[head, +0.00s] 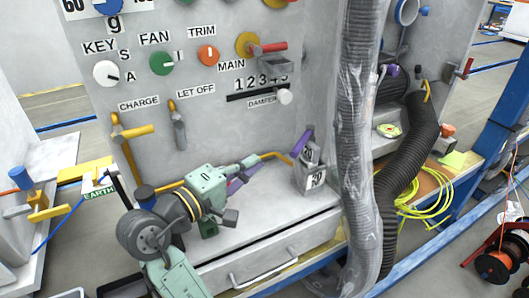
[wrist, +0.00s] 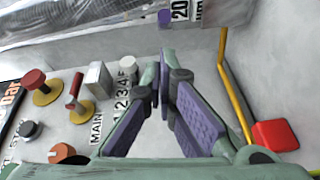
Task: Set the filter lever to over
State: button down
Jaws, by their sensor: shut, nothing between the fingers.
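No label reading "filter" or "over" is legible. A small grey block (head: 312,181) with number labels and a purple lever (head: 302,141) stands on the ledge in the middle of the head view. It may be the filter unit. In the wrist view a "20 um" label (wrist: 180,10) and a purple piece (wrist: 165,18) show at the top, cut off by the frame edge. My gripper (head: 252,162) is left of the block in the head view, apart from it. In the wrist view my gripper (wrist: 165,75) has its purple-padded fingers together, with nothing between them.
The panel carries a white key knob (head: 106,73), green fan knob (head: 162,63), orange trim knob (head: 208,54), red-handled main switch (head: 270,48) and white damper knob (head: 285,96). A wrapped hose (head: 357,130) hangs right of the block. A yellow pipe (wrist: 236,85) runs beside my fingers.

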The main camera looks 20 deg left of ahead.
aim_at(302, 142)
jog(key=p+x, duration=0.1)
jog(key=x, duration=0.8)
jog(key=shift+w, duration=0.25)
jog(key=shift+s+y+p, duration=0.1)
jog(key=shift+y+p, duration=0.2)
jog(key=shift+p, duration=0.05)
